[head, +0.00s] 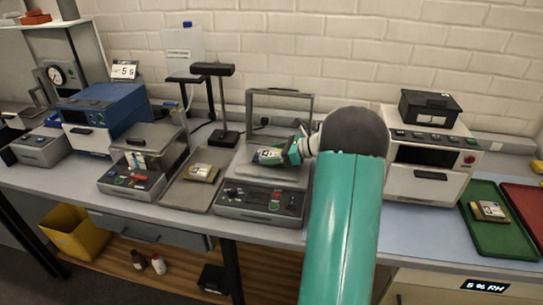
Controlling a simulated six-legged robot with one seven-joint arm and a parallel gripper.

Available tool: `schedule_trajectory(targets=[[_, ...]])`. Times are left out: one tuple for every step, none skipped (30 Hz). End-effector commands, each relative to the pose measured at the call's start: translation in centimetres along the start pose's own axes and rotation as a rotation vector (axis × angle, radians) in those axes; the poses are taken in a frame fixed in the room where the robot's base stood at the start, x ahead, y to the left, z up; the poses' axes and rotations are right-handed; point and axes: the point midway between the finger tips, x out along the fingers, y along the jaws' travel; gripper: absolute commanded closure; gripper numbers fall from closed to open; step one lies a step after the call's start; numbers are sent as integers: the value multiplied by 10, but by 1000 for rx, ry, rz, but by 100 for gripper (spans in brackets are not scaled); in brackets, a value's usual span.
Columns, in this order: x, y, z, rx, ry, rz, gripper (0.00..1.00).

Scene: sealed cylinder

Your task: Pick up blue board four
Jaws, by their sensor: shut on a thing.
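My gripper (290,153) reaches in from the right at the end of my teal arm. It is shut on a small board (268,158) with a pale label, over the open grey machine (262,198) in the middle of the bench. The board's number is too small to read surely, and its right end is hidden by the gripper. I cannot tell whether the board touches the machine's bed. Another board (201,171) lies on the grey mat left of this machine. A further board (490,210) lies in the green tray at the right.
A lidded grey machine (140,175) and a blue box machine (100,115) stand at the left. A black stand (225,130) rises behind the mat. A white oven (430,170) stands right of my arm. A red tray (525,200) lies at the far right.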

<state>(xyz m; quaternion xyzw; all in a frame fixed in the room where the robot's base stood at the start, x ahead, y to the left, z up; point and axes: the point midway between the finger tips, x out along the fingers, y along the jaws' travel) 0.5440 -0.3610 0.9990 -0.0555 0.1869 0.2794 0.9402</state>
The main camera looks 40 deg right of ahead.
Motion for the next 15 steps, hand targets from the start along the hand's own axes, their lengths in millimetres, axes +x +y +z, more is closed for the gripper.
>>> schedule_trajectory(targets=[[0, 0, 1, 0, 0, 0, 62], [-1, 0, 1, 0, 0, 0, 62], [-1, 0, 3, -1, 0, 0, 62], [-2, 0, 4, -1, 0, 0, 62], [-2, 0, 6, -2, 0, 0, 62], [-4, 0, 9, -3, -1, 0, 62], [-5, 0, 12, -3, -1, 0, 62], [-6, 0, 15, -4, -1, -1, 62], [-8, 0, 20, -4, -1, -1, 62], [-10, 0, 24, -4, -1, -1, 62], [-12, 0, 29, -5, 0, -1, 62], [-14, 4, 35, -5, 0, -1, 62], [-16, 8, 39, -4, 0, 0, 62], [-19, 13, 44, -5, 0, -1, 62], [-23, 20, 51, -4, 0, -1, 62]])
